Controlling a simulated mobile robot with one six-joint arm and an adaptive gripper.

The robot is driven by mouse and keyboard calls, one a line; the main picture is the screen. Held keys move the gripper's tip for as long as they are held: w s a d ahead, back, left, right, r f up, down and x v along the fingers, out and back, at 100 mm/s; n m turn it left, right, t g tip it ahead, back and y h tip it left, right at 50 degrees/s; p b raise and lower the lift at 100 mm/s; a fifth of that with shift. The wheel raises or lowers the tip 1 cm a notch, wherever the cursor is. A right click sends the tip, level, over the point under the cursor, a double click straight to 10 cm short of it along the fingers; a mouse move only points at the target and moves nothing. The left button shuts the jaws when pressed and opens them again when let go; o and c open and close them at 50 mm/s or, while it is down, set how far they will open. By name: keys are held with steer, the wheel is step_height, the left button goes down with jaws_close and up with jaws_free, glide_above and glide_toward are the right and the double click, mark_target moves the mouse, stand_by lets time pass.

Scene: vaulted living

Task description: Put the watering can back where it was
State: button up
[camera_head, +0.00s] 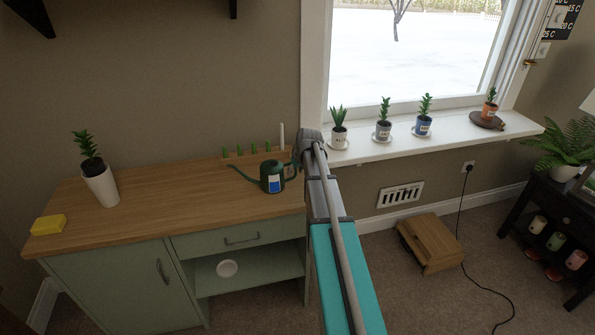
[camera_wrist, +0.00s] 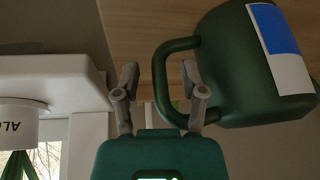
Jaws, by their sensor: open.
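The dark green watering can (camera_head: 272,178), with a blue and white label, stands upright on the wooden top of the green cabinet (camera_head: 160,205), near its right end. Its spout points left and its handle is on the right, toward my arm. In the wrist view, the can (camera_wrist: 228,75) fills the upper right. My gripper (camera_wrist: 159,72) is open there, one finger on each side of the handle's outer bar. The right finger appears inside the handle loop. I cannot tell whether either finger touches it. In the head view, my arm hides most of the gripper.
A white potted plant (camera_head: 101,184) and a yellow sponge (camera_head: 48,224) are at the cabinet's left. Several small potted plants stand on the white windowsill (camera_head: 440,140), whose edge is close to my gripper. A wooden box (camera_head: 432,243) is on the floor. The cabinet top's middle is clear.

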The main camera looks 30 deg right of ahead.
steer(key=shift+r, duration=0.15)
steer(key=p+v, duration=1.1)
steer(key=v, duration=0.1)
stand_by(0.5)
stand_by(0.6)
steer(key=s+a+g, duration=0.1)
steer(key=s+a, duration=0.5)
steer(key=a, duration=0.4)
steer(key=s+a+f+g, duration=0.1)
steer(key=s+a+g, duration=0.1)
steer(key=s+a, duration=0.4)
steer(key=s+a+g, duration=0.1)
steer(key=s+a, duration=0.5)
steer(key=a, duration=0.9)
steer(key=shift+s+f+n+g, duration=0.25)
steer(key=shift+f+n+g, duration=0.1)
steer(key=shift+n+g, duration=0.05)
steer(key=shift+a, duration=0.2)
